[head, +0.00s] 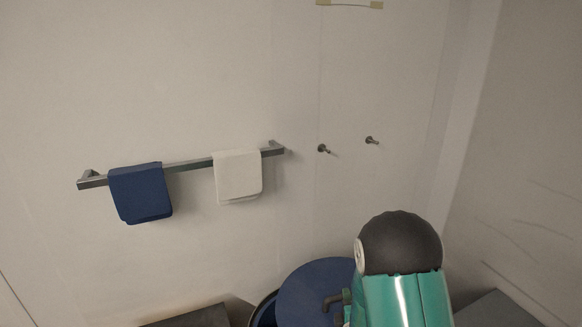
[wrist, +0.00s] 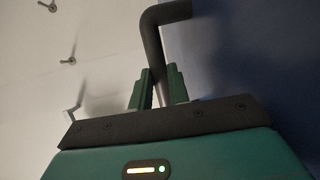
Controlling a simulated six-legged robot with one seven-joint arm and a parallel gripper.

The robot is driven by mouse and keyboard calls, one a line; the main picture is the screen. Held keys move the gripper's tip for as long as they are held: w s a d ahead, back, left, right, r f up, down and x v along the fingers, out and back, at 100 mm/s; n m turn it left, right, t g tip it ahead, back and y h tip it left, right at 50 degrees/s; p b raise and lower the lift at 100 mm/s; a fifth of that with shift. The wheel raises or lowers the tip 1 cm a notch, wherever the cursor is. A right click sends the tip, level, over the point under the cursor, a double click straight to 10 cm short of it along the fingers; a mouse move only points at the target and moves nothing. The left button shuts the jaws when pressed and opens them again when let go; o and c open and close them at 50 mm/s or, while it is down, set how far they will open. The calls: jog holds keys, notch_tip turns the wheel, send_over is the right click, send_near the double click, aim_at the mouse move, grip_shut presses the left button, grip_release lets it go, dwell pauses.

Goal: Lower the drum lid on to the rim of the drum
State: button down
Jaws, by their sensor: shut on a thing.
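The drum lid (head: 312,286) is a blue disc at the bottom of the head view, and its flat blue face also fills the right of the wrist view (wrist: 255,60). A dark bent handle (wrist: 152,40) stands out from it. My gripper (wrist: 158,88) is shut on this handle, with a green finger on each side; the gripper shows partly in the head view (head: 343,302). The drum (head: 262,309) shows only as a dark blue curved edge with a pale rim, left of and behind the lid. The lid and the frame's bottom edge hide the rest. I cannot tell whether lid and rim touch.
A wall rail (head: 188,164) carries a blue towel (head: 140,192) and a white towel (head: 238,176). Two wall pegs (head: 324,149) are right of it. Dark flat surfaces show at the bottom left (head: 192,317) and bottom right (head: 497,309). A side wall stands at right.

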notch_tip(320, 180, down, 7)
jog(key=shift+r, duration=0.2)
jog(key=shift+f, duration=0.1)
jog(key=shift+a, duration=0.15)
